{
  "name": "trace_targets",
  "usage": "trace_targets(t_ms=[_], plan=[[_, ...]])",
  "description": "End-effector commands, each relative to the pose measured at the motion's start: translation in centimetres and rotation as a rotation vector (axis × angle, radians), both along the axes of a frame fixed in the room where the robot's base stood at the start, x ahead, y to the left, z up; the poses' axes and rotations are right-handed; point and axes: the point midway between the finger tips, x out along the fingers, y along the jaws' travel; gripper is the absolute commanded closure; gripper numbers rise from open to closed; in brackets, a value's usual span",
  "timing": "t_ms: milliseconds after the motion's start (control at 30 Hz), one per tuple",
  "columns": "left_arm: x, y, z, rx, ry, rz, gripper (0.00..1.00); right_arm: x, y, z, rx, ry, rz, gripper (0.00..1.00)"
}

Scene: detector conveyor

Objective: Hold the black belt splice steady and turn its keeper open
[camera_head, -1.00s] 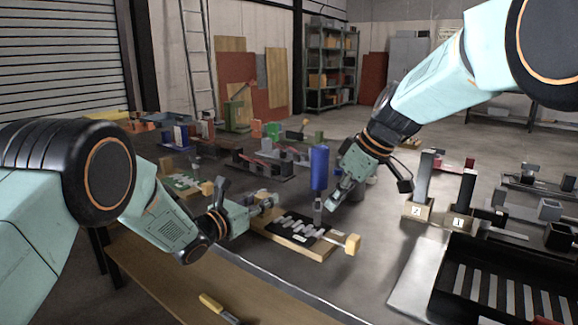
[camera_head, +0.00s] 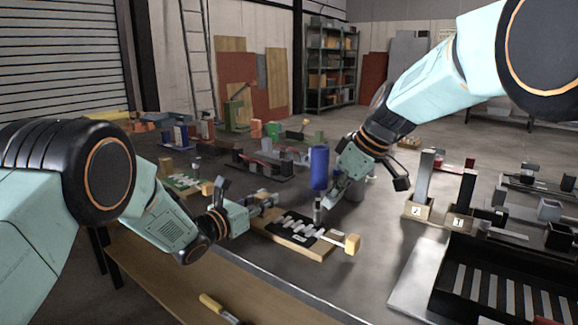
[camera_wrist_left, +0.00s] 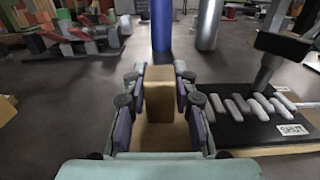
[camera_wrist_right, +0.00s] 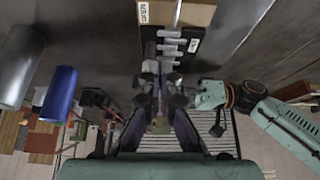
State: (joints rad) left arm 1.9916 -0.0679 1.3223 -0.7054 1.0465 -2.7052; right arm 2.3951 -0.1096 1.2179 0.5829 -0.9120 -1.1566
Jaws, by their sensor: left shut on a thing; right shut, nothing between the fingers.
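The black belt splice (camera_head: 290,224) lies on a wooden board, crossed by a row of pale grey teeth. It also shows at the right of the left wrist view (camera_wrist_left: 230,127), beside a "SHUT" label, and at the top of the right wrist view (camera_wrist_right: 187,44). My left gripper (camera_head: 268,201) is shut on a wooden block (camera_wrist_left: 159,85) at the board's left end. My right gripper (camera_head: 329,203) is shut and empty above the splice's far side, by a small upright dark post (camera_head: 318,211). Whether it touches the post or keeper, I cannot tell.
A grey bar with a wooden end block (camera_head: 352,243) sticks out at the board's right. A blue cylinder (camera_head: 319,167) stands close behind my right gripper. Labelled wooden stands (camera_head: 417,209) and a black striped tray (camera_head: 505,285) are to the right. Bare table lies between.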

Motion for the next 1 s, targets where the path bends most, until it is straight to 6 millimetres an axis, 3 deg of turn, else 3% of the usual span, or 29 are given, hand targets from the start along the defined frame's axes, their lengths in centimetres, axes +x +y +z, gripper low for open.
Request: trace_targets(t_ms=[1000], plan=[[0.00, 0.01, -0.02, 0.000, 0.000, 0.000, 1.00, 0.74, -0.53, -0.05, -0.001, -0.001, 0.000, 1.00]])
